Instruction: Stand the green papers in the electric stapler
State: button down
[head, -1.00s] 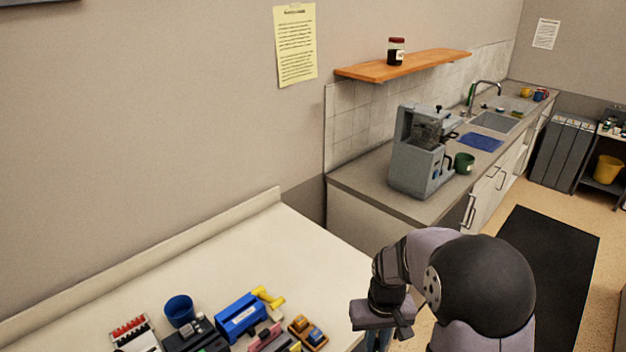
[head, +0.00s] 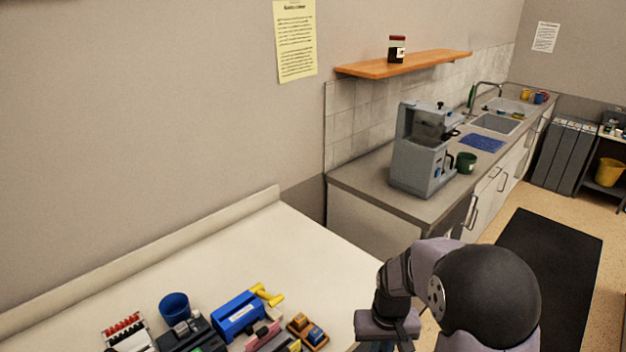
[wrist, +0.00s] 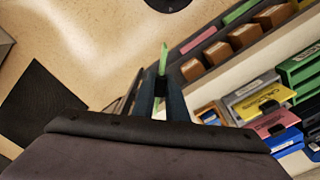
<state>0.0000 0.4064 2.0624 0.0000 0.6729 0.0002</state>
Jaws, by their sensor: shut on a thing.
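My gripper (wrist: 162,90) is shut on the green papers, seen edge-on as a narrow green strip (wrist: 164,58) beyond the fingertips in the wrist view. In the head view my gripper is at the bottom edge, just right of the desk edge, with its fingertips and the papers out of sight. Several coloured office devices stand on the desk: a blue one (head: 238,316), a black one (head: 190,338) and a pink one (head: 263,336). I cannot tell for sure which is the electric stapler. The papers are apart from all of them.
A blue cup (head: 174,306) and an orange-brown item (head: 308,332) flank the devices on the desk (head: 245,245). The desk behind them is clear. A dark rack with brown blocks (wrist: 243,35) shows in the wrist view. A coffee machine (head: 422,160) stands on the far counter.

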jog(key=shift+r, duration=0.1)
dwell(0.3)
jog(key=w+a+r+n+p, duration=0.3)
jog(key=w+a+n, duration=0.25)
jog(key=a, duration=0.45)
jog(key=w+a+r+n+p, duration=0.25)
jog(key=w+a+n, duration=0.25)
jog(key=a+n, duration=0.3)
jog(key=s+a+r+n+p, duration=0.1)
jog(key=a+n, duration=0.5)
jog(key=a, duration=0.7)
jog(key=s+a+r+n+p, duration=0.2)
jog(key=a+n, duration=0.5)
jog(key=a, duration=0.7)
jog(key=shift+s+r+t+y+p, duration=0.35)
jog(key=shift+s+p, duration=0.3)
jog(key=shift+s, duration=0.5)
jog(key=shift+d+f+n, duration=0.1)
jog(key=shift+f+n, duration=0.15)
jog(key=shift+f, duration=0.05)
jog(key=shift+f+b, duration=2.45)
jog(key=shift+f, duration=1.7)
